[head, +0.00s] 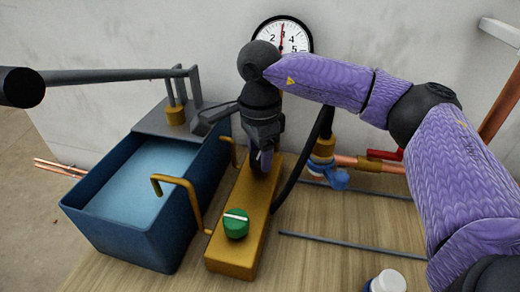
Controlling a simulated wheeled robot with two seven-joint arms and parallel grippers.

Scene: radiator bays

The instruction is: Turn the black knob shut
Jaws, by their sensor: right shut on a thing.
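My right gripper (262,155) reaches down over the far end of the brass-coloured block (232,262), beside the blue tank. It is shut on the black knob (257,168), which is mostly hidden by the fingers, so its turn angle cannot be read. A green knob (236,223) with a white bar across its top sits on the near end of the same block. A round gauge (290,35) hangs on the wall, partly behind my right arm, with its red needle pointing nearly straight up. My left gripper is not in view.
A blue water tank (125,238) stands left of the block, with a long grey lever (110,76) above it. Brass handles (178,182) rise between tank and block. A black hose (291,180), copper pipe and red lever (384,155) lie right. A white cap (388,281) is in front.

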